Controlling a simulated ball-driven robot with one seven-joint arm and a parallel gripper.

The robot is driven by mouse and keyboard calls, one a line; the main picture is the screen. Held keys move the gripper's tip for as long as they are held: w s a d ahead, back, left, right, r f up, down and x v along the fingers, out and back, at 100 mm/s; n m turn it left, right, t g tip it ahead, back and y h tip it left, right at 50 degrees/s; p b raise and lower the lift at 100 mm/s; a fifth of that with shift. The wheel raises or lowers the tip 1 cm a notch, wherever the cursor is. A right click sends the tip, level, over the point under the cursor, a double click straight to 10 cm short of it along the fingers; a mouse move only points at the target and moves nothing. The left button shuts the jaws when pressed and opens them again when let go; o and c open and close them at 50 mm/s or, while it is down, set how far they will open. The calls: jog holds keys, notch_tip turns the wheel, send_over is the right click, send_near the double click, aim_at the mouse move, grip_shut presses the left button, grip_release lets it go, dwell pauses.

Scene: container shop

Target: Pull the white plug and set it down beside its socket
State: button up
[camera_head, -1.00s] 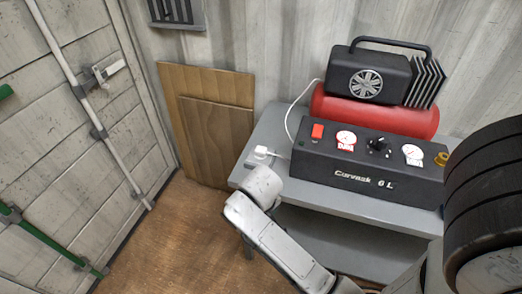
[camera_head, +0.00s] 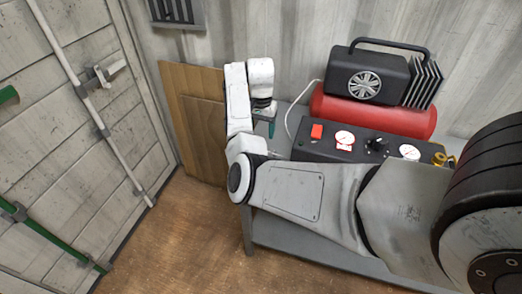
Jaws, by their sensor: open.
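My gripper (camera_head: 268,122) hangs below my wrist at the left end of the grey bench (camera_head: 278,228), pointing down. A dark part and a teal finger show; it is open. The white plug and its socket are hidden behind my arm at the bench's left end. Part of the white cord (camera_head: 289,116) shows, curving down from beside the red tank. I cannot tell how far the fingers are from the plug.
A black control box (camera_head: 376,144) with a red switch and gauges stands on the bench, partly covered by my arm. Behind it are a red tank (camera_head: 330,106) and a black motor unit (camera_head: 369,72). Wooden boards (camera_head: 195,125) lean on the wall. The floor at left is clear.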

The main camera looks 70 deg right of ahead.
dwell(0.3)
notch_tip(320, 180, down, 9)
jog(key=b, duration=0.6)
jog(key=shift+b, duration=0.3)
jog(key=shift+p, duration=0.6)
dwell(0.8)
grip_shut()
dwell(0.7)
jog(key=shift+r, duration=0.1)
jog(key=shift+r+p, duration=2.75)
jog(key=shift+r, duration=0.2)
